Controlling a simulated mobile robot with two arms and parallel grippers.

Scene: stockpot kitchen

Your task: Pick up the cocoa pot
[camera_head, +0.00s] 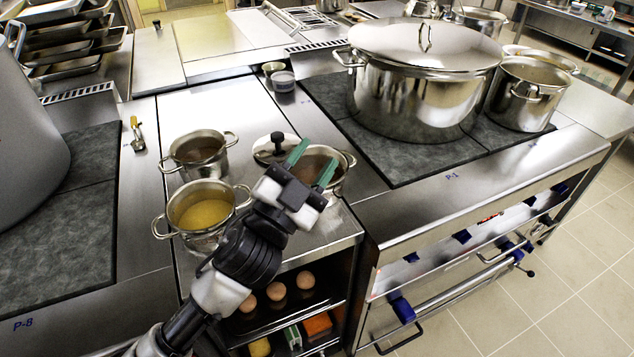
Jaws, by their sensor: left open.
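Three small steel pots with two handles stand on the steel counter. One pot (335,188) on the right holds something brown and is partly hidden by my left gripper (312,163). A second pot (200,166) at the back left also holds something brownish. I cannot tell for sure which of these two is the cocoa pot. A third pot (203,237) in front holds yellow liquid. My left gripper is open, its green-tipped fingers apart over the right pot. I cannot tell whether they touch it. My right gripper is not in view.
A lid (266,150) with a black knob lies beside the right pot. A big lidded stockpot (420,98) and a smaller pot (528,92) stand on the right stove. Small bowls (283,81) sit behind. Shelves below the counter hold eggs (276,291).

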